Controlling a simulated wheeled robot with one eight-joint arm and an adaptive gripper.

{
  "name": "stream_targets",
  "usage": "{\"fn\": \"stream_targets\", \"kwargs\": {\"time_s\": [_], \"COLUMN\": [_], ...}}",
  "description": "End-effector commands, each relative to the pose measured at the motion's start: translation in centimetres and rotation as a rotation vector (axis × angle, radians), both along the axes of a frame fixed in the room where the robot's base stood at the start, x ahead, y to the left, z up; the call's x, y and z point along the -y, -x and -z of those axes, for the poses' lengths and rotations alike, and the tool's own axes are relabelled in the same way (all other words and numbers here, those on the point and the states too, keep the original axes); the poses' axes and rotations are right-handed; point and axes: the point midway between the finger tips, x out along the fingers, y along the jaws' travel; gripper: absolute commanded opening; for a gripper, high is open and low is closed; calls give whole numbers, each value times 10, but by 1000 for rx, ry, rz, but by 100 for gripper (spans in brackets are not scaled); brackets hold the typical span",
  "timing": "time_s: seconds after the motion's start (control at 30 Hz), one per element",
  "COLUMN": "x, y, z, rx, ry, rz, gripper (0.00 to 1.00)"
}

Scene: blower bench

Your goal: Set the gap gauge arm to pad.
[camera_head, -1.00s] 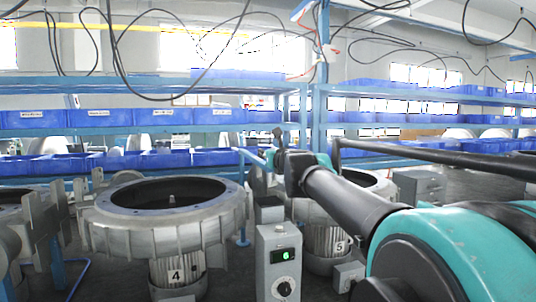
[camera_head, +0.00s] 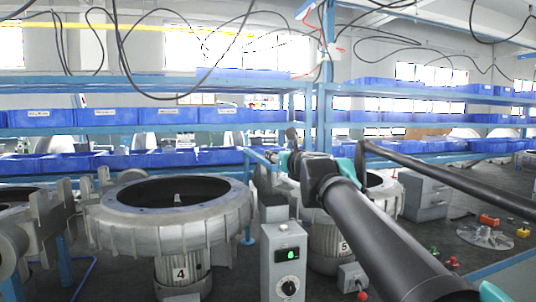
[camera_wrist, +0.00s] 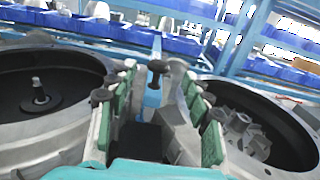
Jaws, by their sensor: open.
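My gripper (camera_wrist: 157,115) is open in the wrist view, its green-padded fingers apart at left and right with nothing held. Between and beyond them stands a dark knob (camera_wrist: 157,68) above a blue post (camera_wrist: 152,98). I cannot tell whether this knob belongs to the gap gauge arm. A dark block (camera_wrist: 140,141) lies lower between the fingers. I cannot make out the pad. In the head view my gripper (camera_head: 287,148) is small and partly hidden by my arm, behind the grey control box.
Blower 4 (camera_head: 130,222), a round open housing, stands left, and blower 5 (camera_head: 390,192) stands behind my arm. The control box (camera_head: 284,240) has a green display and dial. Blue bins (camera_head: 105,116) line the back shelves. Red and yellow parts (camera_head: 489,220) lie at right.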

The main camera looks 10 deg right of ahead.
Motion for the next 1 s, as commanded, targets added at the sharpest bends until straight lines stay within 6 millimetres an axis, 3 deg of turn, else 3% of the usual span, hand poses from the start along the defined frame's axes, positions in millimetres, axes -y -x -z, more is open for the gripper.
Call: {"fn": "stream_targets", "kwargs": {"time_s": [0.2, 0.4, 0.87, 1.0], "x": [3, 4, 2, -16], "y": [33, 49, 53, 45], "z": [1, 0, 2, 30], "rx": [0, 0, -1, -19], "ry": [0, 0, 12, 193], "rz": [2, 1, -5, -76], "gripper": [50, 50, 50, 50]}}
